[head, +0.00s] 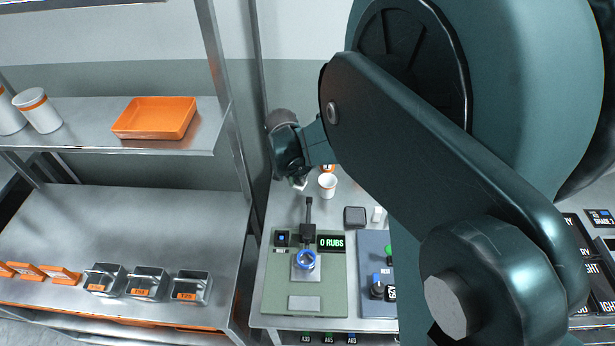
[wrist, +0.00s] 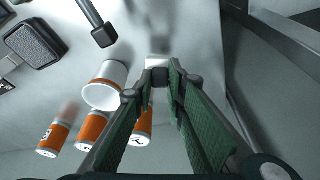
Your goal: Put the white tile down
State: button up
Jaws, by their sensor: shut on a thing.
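My gripper (head: 298,181) is over the metal bench, at the far left part of it in the head view. In the wrist view my gripper (wrist: 160,76) has its fingertips close together, shut on the white tile (wrist: 157,61). Only the tile's end shows past the fingertips. In the head view the tile (head: 301,186) is a small pale patch under the gripper. I cannot tell if it touches the bench.
A white cup with an orange band (head: 327,185) stands close to the right of the gripper; orange-banded containers (wrist: 55,136) are near it. A dark pad (head: 355,216) and another small white piece (head: 377,214) lie farther right. A rubbing device (head: 307,232) stands in front.

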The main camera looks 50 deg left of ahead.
aim_at(297, 181)
jog(key=shift+f, duration=1.9)
jog(key=shift+f+b, duration=0.15)
jog(key=shift+b, duration=0.15)
jog(key=o, duration=0.9)
jog(key=v, duration=1.2)
jog(key=shift+r+p, duration=0.25)
jog(key=shift+p, duration=0.2)
jog(key=shift+w, duration=0.15)
